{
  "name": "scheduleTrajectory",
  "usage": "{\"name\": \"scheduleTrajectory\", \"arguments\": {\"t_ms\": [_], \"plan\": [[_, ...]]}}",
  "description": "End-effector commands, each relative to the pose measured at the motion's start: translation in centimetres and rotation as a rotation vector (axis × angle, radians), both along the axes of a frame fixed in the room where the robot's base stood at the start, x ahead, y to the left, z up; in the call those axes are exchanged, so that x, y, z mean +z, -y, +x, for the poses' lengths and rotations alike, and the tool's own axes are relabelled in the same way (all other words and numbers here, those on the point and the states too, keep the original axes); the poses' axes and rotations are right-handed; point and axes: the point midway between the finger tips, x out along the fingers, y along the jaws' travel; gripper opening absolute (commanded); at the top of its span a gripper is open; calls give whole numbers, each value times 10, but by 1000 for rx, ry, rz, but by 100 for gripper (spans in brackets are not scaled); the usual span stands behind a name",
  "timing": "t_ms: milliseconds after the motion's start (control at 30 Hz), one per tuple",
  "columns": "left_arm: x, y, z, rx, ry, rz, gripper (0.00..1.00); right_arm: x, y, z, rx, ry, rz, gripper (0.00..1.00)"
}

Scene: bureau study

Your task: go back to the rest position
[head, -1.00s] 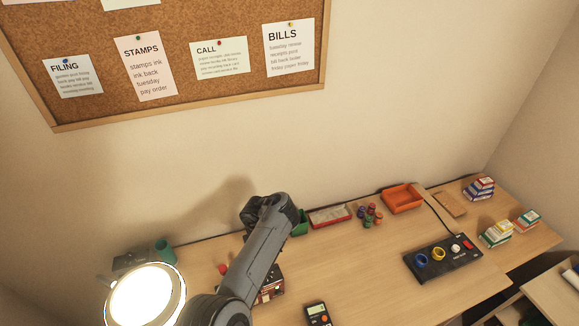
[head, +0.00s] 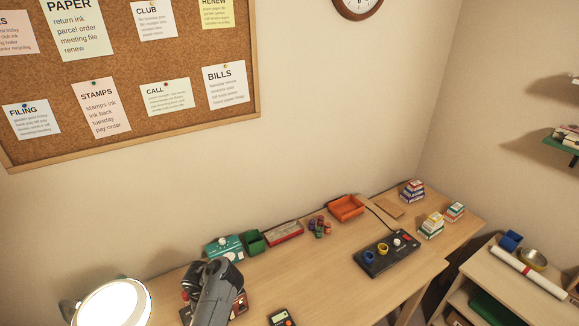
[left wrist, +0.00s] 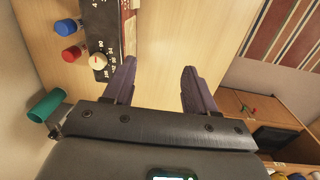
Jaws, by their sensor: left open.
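My left arm (head: 215,292) reaches up from the bottom of the head view over the left part of the desk. Its fingertips are hidden there behind the arm. In the left wrist view my left gripper (left wrist: 160,82) is open, its two dark fingers apart with nothing between them. Bare desk shows beyond the fingers. My right gripper is in neither view.
A dark panel with a cream knob (left wrist: 98,61), a red cap (left wrist: 71,54), a blue cap (left wrist: 66,27) and a green cup (left wrist: 46,105) lie left of the fingers. A lit lamp (head: 115,303) stands left of my arm. The desk middle (head: 310,275) is clear.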

Motion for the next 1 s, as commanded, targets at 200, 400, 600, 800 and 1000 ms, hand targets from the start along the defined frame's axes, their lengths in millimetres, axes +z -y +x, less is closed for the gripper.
{"name": "scheduleTrajectory", "arguments": {"t_ms": [200, 400, 600, 800, 1000], "plan": [[-30, -40, -12, -140, 66, 34, 56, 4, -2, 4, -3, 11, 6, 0], [-51, -82, -41, -393, 138, 113, 56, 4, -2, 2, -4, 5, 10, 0], [-52, -101, -89, -759, 182, 219, 56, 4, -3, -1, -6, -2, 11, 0], [-36, -87, -161, -1222, 181, 322, 56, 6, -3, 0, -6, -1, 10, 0], [-4, -46, -246, -1713, 157, 388, 56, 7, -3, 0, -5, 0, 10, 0]]}}
